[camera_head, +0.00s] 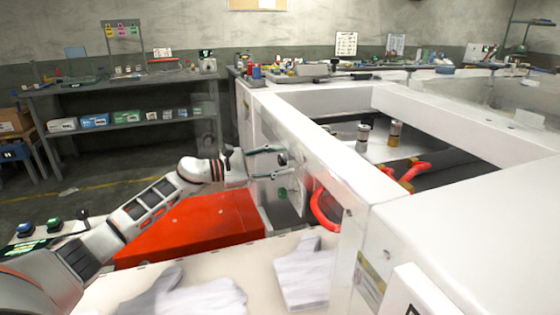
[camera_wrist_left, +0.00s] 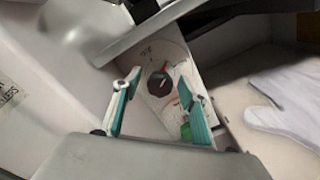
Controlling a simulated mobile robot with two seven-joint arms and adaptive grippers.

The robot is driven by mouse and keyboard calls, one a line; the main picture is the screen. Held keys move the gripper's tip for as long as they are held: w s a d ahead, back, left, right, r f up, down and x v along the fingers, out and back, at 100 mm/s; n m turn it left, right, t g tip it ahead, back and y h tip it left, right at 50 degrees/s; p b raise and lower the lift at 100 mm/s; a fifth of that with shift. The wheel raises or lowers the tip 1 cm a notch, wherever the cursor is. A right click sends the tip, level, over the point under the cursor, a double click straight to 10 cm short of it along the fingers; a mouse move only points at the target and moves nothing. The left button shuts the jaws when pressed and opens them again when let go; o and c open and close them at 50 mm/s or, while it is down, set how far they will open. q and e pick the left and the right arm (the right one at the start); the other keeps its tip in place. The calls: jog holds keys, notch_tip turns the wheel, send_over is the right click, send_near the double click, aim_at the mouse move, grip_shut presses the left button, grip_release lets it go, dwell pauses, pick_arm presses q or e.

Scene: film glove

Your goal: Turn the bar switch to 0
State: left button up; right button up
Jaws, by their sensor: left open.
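The bar switch (camera_wrist_left: 160,84) is a round black knob with a small red mark, on a pale dial plate on the machine's side panel. The print around it is too blurred to read. My left gripper (camera_wrist_left: 158,78) is open, its two green-padded fingers on either side of the knob in the wrist view, pointing at it. I cannot tell whether the fingers touch the knob. My right gripper is not in view.
A green button (camera_head: 283,192) sits just below the left gripper. A red handle (camera_head: 325,208) sticks out from the white machine (camera_head: 420,235). White gloves (camera_head: 303,275) lie on the pale table in front. A red box (camera_head: 190,232) stands below my left arm.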

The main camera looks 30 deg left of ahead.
pick_arm(q)
jog(key=c, duration=1.1)
jog(key=n, duration=0.5)
jog(key=shift+n, duration=0.3)
jog(key=n, duration=0.5)
jog(key=shift+r+p, duration=0.1)
jog(key=shift+p, duration=0.2)
